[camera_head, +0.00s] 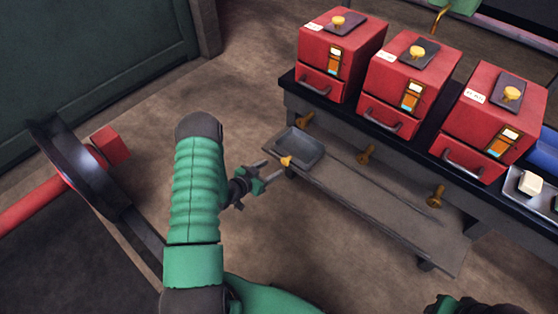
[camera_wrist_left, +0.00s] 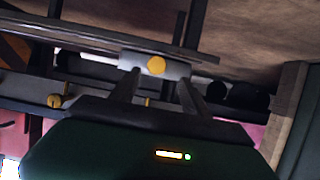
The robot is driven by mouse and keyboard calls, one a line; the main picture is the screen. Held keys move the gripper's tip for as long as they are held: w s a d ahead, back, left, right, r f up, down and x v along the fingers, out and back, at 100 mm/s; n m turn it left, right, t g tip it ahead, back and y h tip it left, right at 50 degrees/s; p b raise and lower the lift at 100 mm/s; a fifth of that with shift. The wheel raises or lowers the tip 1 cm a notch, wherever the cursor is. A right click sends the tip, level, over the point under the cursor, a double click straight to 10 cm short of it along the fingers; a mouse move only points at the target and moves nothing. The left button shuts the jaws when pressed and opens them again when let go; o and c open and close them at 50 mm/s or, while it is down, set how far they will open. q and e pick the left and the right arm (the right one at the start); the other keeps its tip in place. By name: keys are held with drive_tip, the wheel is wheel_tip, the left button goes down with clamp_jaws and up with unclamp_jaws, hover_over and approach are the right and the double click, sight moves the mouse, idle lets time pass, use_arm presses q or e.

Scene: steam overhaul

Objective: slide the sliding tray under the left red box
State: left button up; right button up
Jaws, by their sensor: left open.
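The sliding tray (camera_head: 298,146) is a small, shallow grey tray with a yellow knob (camera_head: 286,161) on its near side. It sits at the left end of a low grey shelf with a long slot, in front of the bench. The left red box (camera_head: 340,55) stands on the bench above and behind it. My left gripper (camera_head: 268,172) is open and empty, just left of the knob. In the left wrist view the knob (camera_wrist_left: 156,65) shows just beyond and between the open fingertips; contact cannot be told. My right gripper's fingers are not in view.
Two more red boxes (camera_head: 409,85) (camera_head: 490,110) stand right of the left one. Yellow knobs (camera_head: 367,154) line the bench front. The shelf (camera_head: 385,205) is clear right of the tray. A red bar with a dark wheel (camera_head: 80,165) is at the left.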

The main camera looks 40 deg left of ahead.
use_arm(q)
drive_tip(key=p+v, duration=0.2)
drive_tip(key=v, duration=0.7)
drive_tip(key=shift+s, duration=0.25)
drive_tip(key=shift+a, duration=0.15)
